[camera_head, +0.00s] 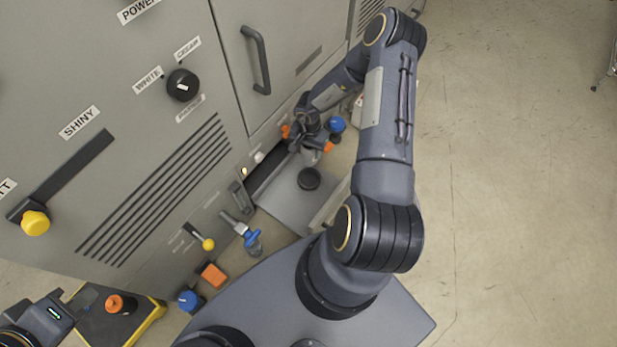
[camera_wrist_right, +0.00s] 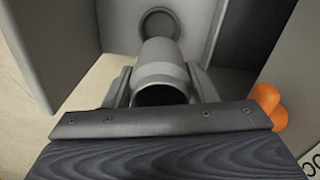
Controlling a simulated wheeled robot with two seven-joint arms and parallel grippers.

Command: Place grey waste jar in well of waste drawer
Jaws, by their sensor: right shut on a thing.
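The grey waste jar (camera_wrist_right: 162,70) is between the fingers of my right gripper (camera_wrist_right: 163,88) in the right wrist view, and the gripper is shut on it. In the head view, my right gripper (camera_head: 309,142) is above the open waste drawer (camera_head: 285,200) at the machine's foot; the arm partly hides the jar there. The well (camera_head: 309,179) is a dark round ring in the drawer floor. It also shows beyond the jar in the right wrist view (camera_wrist_right: 160,23); the jar appears apart from it. My left gripper (camera_head: 75,302) is at the lower left, its fingers unclear.
The machine front (camera_head: 150,150) rises behind the drawer. A blue-capped item (camera_head: 337,124) stands near my right gripper. A blue-topped bottle (camera_head: 252,240), an orange item (camera_head: 212,275) and a black-and-yellow box (camera_head: 125,320) are at lower left. Floor at right is clear.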

